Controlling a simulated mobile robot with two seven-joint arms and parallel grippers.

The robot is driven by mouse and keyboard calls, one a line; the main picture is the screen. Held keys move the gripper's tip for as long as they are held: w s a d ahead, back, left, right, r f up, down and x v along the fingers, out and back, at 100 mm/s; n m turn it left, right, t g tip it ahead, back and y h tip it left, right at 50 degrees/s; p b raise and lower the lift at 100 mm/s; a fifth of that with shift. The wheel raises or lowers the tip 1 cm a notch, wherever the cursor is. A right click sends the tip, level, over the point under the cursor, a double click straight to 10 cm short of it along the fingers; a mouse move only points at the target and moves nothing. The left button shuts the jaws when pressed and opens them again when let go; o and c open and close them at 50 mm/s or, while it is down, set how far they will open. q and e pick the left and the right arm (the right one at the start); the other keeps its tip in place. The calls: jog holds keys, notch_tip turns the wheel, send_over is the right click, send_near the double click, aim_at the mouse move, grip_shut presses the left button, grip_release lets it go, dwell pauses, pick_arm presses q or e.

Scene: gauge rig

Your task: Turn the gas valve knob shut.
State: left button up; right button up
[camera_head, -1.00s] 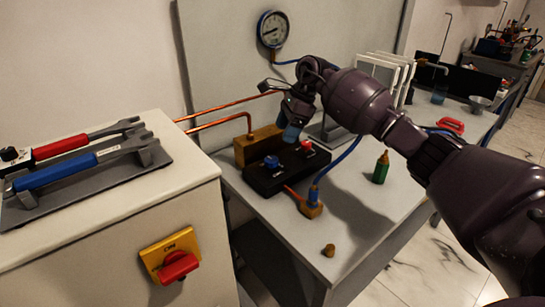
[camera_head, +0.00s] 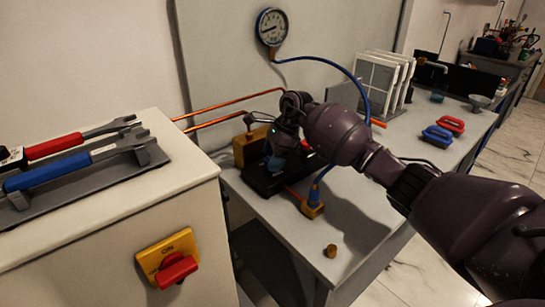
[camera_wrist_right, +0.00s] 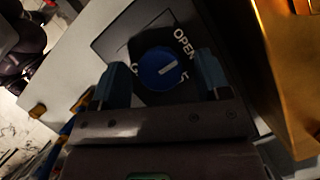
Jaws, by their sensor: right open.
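The blue round valve knob (camera_wrist_right: 153,62) with a white pointer bar sits on a black panel (camera_wrist_right: 120,38) in the right wrist view. White letters "OPEN" are beside it, and another label is partly covered. My right gripper (camera_wrist_right: 161,80) is open, with one blue finger on either side of the knob; I cannot tell whether they touch it. In the head view my right gripper (camera_head: 272,160) is low over the black valve block (camera_head: 262,184) and hides the blue knob. My left gripper is not in view.
A pressure gauge (camera_head: 272,27) hangs on the back board. A brass fitting (camera_head: 312,210) with a blue hose stands in front of the block. A small brown cap (camera_head: 331,251) lies near the table edge. A cabinet (camera_head: 80,225) with a red switch (camera_head: 176,268) stands at left.

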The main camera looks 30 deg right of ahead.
jog(key=c, duration=0.9)
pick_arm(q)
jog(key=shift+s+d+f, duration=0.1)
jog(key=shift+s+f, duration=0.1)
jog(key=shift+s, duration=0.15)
pick_arm(e)
jog(key=shift+c, duration=0.2)
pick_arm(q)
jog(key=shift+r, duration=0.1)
